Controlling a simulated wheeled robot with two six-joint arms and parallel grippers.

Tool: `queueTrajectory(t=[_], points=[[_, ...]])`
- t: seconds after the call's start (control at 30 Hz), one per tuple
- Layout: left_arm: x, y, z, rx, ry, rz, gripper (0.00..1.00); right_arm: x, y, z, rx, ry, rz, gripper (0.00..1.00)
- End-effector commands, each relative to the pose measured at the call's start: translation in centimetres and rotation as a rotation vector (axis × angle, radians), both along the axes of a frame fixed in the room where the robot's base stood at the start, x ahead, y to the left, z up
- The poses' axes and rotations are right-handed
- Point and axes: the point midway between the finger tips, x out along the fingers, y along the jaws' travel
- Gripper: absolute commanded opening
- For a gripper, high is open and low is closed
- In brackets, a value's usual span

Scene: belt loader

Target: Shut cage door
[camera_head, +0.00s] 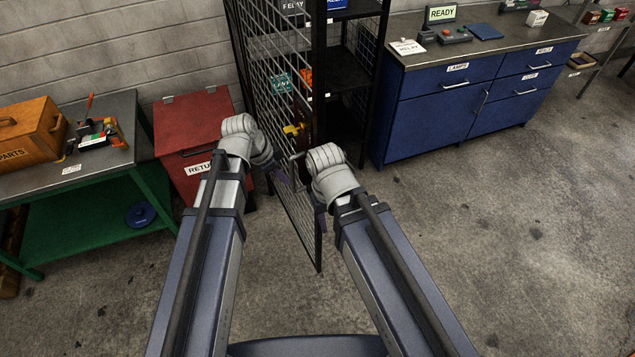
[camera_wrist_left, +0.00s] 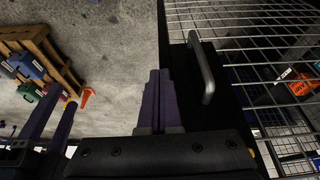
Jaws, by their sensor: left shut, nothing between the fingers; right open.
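The cage door (camera_head: 278,75) is a dark-framed wire mesh panel. In the head view it stands open, swung out from the black cage, with its near lower corner towards me. In the left wrist view its mesh (camera_wrist_left: 240,25), dark frame strip and grey bar handle (camera_wrist_left: 202,68) fill the right side. My left gripper (camera_head: 280,178) is at the left side of the door. In the wrist view its purple fingers (camera_wrist_left: 160,85) are together and empty, beside the door strip and left of the handle. My right gripper (camera_head: 320,215) is right of the door, its fingers mostly hidden behind the wrist.
The cage's dark shelves (camera_head: 345,75) stand behind the door. A blue cabinet (camera_head: 430,115) is to the right. A red returns bin (camera_head: 185,125) and a green bench (camera_head: 90,220) are to the left. The floor at right is clear.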

Motion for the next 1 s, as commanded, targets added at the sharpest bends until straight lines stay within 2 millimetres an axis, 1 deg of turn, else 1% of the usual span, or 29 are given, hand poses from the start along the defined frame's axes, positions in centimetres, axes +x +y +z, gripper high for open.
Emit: queueTrajectory(t=[0.03,0.1,0.27,0.37,0.8,0.93,1.0], points=[[0.2,0.1,0.3,-0.003,-0.006,-0.006,0.0,0.0,0.0,0.3,0.0,0.0,0.0,0.5],[0.3,0.1,0.3,-0.004,-0.011,-0.012,0.0,0.0,0.0,0.3,0.0,0.0,0.0,0.5],[0.3,0.0,-0.3,-0.003,-0.01,-0.013,0.0,0.0,0.0,-0.4,0.0,0.0,0.001,0.5],[0.4,-0.4,-1.4,-0.004,-0.009,-0.012,0.0,0.0,0.0,-1.5,0.0,0.0,0.002,0.5],[1.4,-2.6,-7.7,-0.003,-0.008,-0.013,0.0,0.0,0.0,-7.7,-0.001,0.0,0.005,0.5],[1.7,-3.2,-9.3,-0.003,-0.008,-0.013,0.0,0.0,0.0,-9.3,-0.001,0.0,0.004,0.5],[1.9,-3.6,-9.7,-0.003,-0.008,-0.013,0.0,0.0,0.0,-9.8,-0.001,0.0,0.004,0.5]])
